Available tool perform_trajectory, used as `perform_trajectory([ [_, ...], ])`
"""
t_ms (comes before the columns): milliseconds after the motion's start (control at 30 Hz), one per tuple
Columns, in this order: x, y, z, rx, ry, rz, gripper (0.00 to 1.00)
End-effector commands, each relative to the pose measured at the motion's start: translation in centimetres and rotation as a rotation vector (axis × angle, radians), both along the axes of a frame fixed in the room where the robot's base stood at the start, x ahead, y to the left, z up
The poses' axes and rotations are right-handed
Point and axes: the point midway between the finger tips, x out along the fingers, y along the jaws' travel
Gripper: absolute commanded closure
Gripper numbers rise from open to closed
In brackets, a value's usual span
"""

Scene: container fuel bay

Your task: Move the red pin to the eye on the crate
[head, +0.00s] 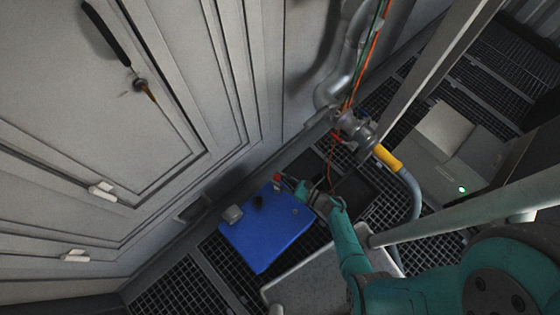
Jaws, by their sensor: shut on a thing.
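My gripper (291,183) is in the head view, low over the far right edge of the blue crate (262,244). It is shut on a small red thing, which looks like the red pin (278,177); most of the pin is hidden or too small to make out. The crate's blue top carries a pale grey block (232,214) at its left edge and a small dark piece (258,201) near its far edge. I cannot tell which detail is the eye, or whether the pin touches the crate.
A white cabinet wall (85,190) with latches stands left. A grey pipe with a valve (355,128), a yellow-ended hose (387,157) and hanging cables (364,55) are behind my gripper. A pale rail (470,214) crosses at right. The floor is dark grating (170,291).

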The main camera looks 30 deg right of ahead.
Motion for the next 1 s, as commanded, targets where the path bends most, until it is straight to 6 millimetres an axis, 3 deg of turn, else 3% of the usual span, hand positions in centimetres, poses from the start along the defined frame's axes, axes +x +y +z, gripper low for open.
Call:
perform_trajectory([
  [1000,0.0,0.0,-3.1,0.000,0.001,0.000,1.00],
])
